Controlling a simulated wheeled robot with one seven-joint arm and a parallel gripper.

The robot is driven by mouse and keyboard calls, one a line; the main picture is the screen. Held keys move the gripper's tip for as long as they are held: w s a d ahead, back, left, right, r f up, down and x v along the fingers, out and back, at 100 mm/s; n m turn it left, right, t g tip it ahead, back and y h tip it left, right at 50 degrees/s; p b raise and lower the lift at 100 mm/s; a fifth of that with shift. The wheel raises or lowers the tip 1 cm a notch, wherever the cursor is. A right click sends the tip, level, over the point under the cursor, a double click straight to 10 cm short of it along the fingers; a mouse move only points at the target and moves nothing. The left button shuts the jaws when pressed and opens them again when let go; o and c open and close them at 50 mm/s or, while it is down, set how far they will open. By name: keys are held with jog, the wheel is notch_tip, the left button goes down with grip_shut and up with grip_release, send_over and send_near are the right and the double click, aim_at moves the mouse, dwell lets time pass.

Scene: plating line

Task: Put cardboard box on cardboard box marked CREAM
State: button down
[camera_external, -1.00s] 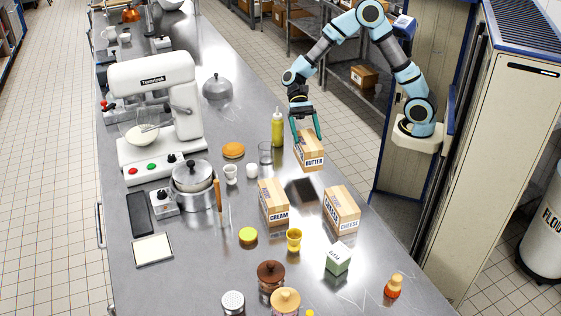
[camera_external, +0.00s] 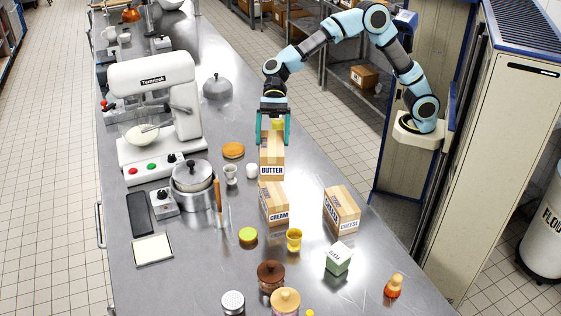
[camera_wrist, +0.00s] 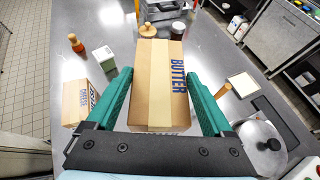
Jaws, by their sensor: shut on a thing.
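My gripper (camera_external: 273,112) is shut on a cardboard box marked BUTTER (camera_external: 271,165), its fingers on either side of it. The BUTTER box (camera_wrist: 153,85) also fills the middle of the wrist view between the green fingers (camera_wrist: 160,95). In the external view it is upright, just behind and partly above the cardboard box marked CREAM (camera_external: 275,205), and seems raised off the counter. The CREAM box stands on the steel counter; it is hidden behind the BUTTER box in the wrist view.
A box marked CHEESE (camera_external: 341,210) stands to the right. A yellow cup (camera_external: 294,240) and a green-white carton (camera_external: 338,258) are in front. A white cup (camera_external: 231,174), a pot (camera_external: 193,197) and a mixer (camera_external: 155,110) stand left. The counter between the CREAM and CHEESE boxes is clear.

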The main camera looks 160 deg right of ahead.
notch_tip(320, 180, down, 9)
jog(key=shift+f+p, duration=0.15)
jog(key=shift+p, duration=0.9)
jog(key=shift+f, duration=0.1)
grip_release()
jog(key=shift+f, duration=0.1)
